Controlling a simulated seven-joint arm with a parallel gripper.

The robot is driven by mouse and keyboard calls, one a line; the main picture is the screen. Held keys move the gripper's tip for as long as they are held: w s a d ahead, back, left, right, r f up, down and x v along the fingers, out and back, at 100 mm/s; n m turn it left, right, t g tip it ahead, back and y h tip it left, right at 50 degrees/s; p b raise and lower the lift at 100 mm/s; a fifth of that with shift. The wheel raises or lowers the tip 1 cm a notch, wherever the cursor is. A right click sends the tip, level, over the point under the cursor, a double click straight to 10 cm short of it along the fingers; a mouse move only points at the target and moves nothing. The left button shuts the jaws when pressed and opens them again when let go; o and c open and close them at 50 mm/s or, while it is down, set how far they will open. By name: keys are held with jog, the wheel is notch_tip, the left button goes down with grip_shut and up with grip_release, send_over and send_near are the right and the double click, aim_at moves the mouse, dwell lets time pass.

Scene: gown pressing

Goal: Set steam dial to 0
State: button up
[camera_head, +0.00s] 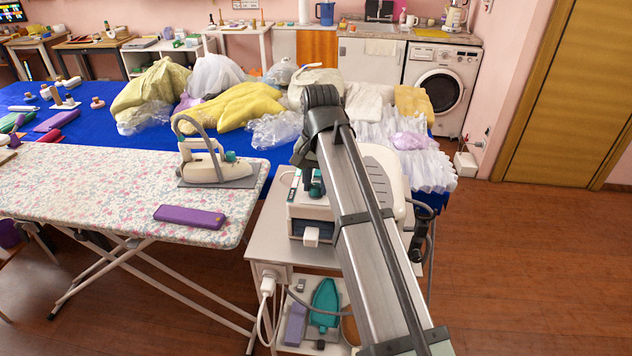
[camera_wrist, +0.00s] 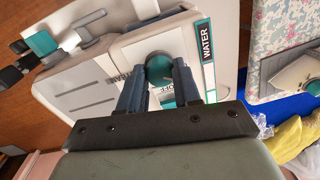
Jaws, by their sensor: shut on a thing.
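The steam dial (camera_wrist: 160,68) is a round teal and dark grey knob on the white steam station (camera_wrist: 92,88). My gripper (camera_wrist: 160,76) is shut on the dial, with one blue-grey finger on each side of it. Upside-down lettering beside the fingers is partly covered. I cannot read the dial's setting or see a 0 mark. In the head view the steam station (camera_head: 305,213) stands on a pale cart, and my arm hides much of it.
A WATER label (camera_wrist: 206,55) lies close beside my gripper. The floral ironing board (camera_head: 110,190) is to the left, with an iron (camera_head: 203,165) and a purple block (camera_head: 190,216) on it. Piled garments (camera_head: 240,105) lie behind on the blue table. Cables hang around the cart.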

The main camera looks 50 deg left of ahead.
aim_at(318, 186)
jog(key=shift+n, duration=1.1)
jog(key=o, duration=1.1)
jog(key=shift+c, duration=0.2)
jog(key=shift+r, duration=0.15)
jog(key=shift+w+d+r, duration=0.1)
jog(key=shift+w+r, duration=0.05)
jog(key=shift+r, duration=3.5)
